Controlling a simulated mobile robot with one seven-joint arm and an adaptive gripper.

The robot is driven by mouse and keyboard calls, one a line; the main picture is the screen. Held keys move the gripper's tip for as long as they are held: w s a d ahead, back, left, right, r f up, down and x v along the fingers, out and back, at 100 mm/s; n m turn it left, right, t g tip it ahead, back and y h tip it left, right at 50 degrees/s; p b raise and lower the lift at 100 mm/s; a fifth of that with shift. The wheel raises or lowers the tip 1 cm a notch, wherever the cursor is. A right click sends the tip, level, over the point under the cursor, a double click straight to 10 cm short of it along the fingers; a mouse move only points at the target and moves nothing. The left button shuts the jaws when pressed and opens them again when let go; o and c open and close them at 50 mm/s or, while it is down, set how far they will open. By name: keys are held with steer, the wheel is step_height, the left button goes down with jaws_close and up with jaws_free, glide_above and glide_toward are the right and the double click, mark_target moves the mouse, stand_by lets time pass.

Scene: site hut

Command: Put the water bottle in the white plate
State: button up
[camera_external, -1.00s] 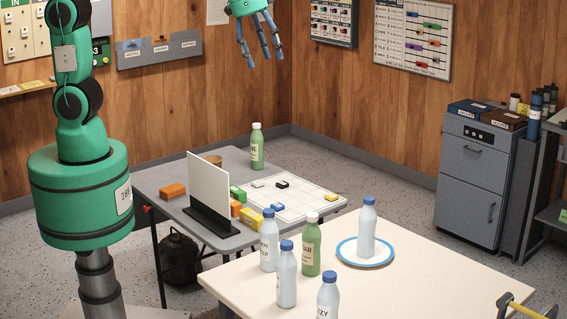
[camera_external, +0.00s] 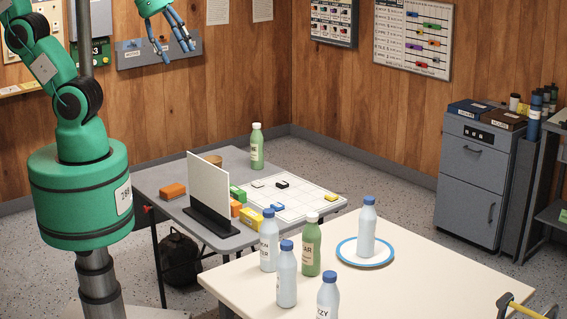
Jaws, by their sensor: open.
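A clear, pale blue bottle with a blue cap (camera_external: 367,229) stands upright on the white plate with a blue rim (camera_external: 350,256) on the cream table. Several more bottles stand left of the plate: a pale blue one (camera_external: 269,243), a green one with a white cap (camera_external: 311,247), another pale blue one (camera_external: 287,277), and one at the front edge of the picture (camera_external: 327,297), cut off below. My gripper (camera_external: 173,42) is high at the upper left, away from the tables, with its fingers spread open and empty.
The cream table (camera_external: 440,268) is clear right of the plate. Behind it, a grey table (camera_external: 170,178) holds an upright white panel (camera_external: 208,194), small coloured boxes, a white grid board (camera_external: 290,198) and a green bottle (camera_external: 257,148). A grey cabinet (camera_external: 472,185) stands at the right.

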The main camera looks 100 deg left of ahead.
steer(key=s, duration=0.2)
steer(key=s+f, duration=0.1)
steer(key=shift+s+f, duration=0.15)
steer(key=shift+s, duration=0.2)
steer(key=shift+f, duration=0.1)
step_height(320, 180, down, 9)
steer(key=b, duration=0.9)
